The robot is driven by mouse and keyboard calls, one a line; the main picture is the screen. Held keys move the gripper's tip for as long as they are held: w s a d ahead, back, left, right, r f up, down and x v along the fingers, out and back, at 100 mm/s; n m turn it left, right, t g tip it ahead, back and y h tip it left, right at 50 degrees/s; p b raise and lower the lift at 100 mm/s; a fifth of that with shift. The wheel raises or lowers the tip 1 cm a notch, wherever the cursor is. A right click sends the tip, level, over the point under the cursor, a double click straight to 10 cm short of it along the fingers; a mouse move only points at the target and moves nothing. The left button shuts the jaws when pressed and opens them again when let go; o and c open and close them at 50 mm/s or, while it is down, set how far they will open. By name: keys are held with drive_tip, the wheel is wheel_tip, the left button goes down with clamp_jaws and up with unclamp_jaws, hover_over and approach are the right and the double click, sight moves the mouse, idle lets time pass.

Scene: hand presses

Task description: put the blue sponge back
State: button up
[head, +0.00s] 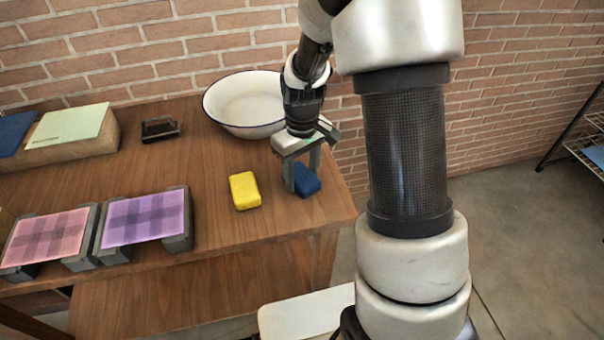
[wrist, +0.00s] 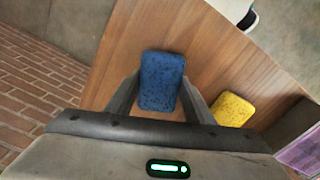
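The blue sponge (head: 307,181) is at the right end of the wooden table. In the wrist view the blue sponge (wrist: 161,80) lies between my two fingers, its long side running along them. My gripper (head: 302,178) points down over it, one finger on each side; the near finger hides part of it in the head view. In the wrist view my fingertips (wrist: 161,76) are very close to its edges. I cannot tell whether they press on it, nor whether it is clear of the table.
A yellow sponge (head: 244,190) lies just left of the blue one. A white basin (head: 246,104) stands behind. Purple (head: 145,214) and pink (head: 46,238) checked sheets rest on grey supports at the left. A dark small object (head: 160,129) sits farther back. The table's right edge is close.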

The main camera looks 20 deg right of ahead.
drive_tip(key=o, duration=0.4)
drive_tip(key=shift+r, duration=0.1)
